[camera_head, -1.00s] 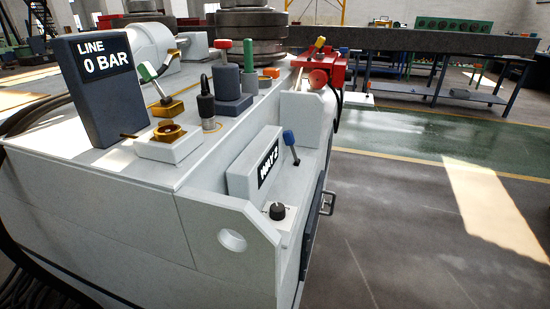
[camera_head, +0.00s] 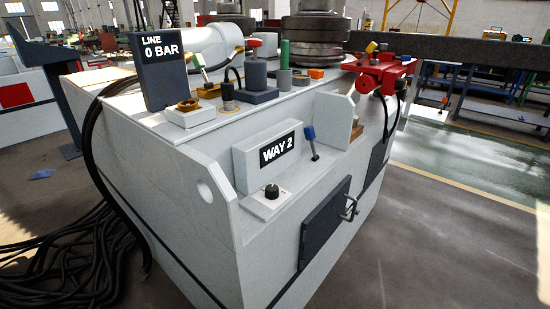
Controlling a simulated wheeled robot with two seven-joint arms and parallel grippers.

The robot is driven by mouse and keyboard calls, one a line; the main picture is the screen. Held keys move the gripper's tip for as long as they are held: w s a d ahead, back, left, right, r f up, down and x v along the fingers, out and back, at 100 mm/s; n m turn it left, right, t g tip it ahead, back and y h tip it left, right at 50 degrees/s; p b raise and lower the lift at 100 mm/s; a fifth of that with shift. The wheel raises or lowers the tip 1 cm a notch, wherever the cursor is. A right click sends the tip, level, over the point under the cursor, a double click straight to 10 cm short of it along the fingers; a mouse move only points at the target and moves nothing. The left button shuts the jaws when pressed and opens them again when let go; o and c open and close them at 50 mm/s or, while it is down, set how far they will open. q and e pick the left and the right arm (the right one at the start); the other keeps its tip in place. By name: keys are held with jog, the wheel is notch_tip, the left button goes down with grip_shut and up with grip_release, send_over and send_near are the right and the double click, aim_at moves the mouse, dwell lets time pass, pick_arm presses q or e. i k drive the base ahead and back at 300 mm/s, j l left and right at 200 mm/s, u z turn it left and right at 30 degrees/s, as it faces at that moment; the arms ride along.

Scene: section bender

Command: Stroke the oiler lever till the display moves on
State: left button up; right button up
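The line display (camera_head: 162,72) is a dark upright block on top of the machine at the upper left, reading "LINE 0 BAR". A second display (camera_head: 277,150), a pale box with a black plate reading "WAY 2", stands on the lower shelf at the front. A lever with a blue grip (camera_head: 309,133) rises from the shelf just right of that box. A green-handled lever (camera_head: 199,62) stands at a brass fitting on the top. No labels show which lever is the oiler lever. Neither of my grippers is in view.
A black knob (camera_head: 271,191) sits on the shelf's left part. A red unit (camera_head: 380,72) with a yellow-tipped lever is at the machine's right edge. Black cables (camera_head: 95,250) lie on the floor at left. Open floor (camera_head: 450,240) lies to the right.

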aim_at(309, 133)
jog(key=k+l+u, duration=0.15)
jog(key=l+u, duration=0.15)
jog(key=l, duration=0.15)
jog(key=i+l+u, duration=0.35)
jog(key=i+l, duration=0.15)
jog(key=l, duration=0.2)
jog(key=i+l+u, duration=0.2)
jog(key=l, duration=0.2)
jog(key=i+l+u, duration=0.2)
jog(key=l, duration=0.25)
jog(key=i+l+u, duration=0.2)
jog(key=l, duration=0.25)
jog(key=l+u, duration=0.15)
jog(key=l, duration=0.35)
jog(key=i+l+u, duration=0.2)
jog(key=l, duration=0.3)
jog(key=l+u, duration=0.2)
jog(key=l, duration=0.3)
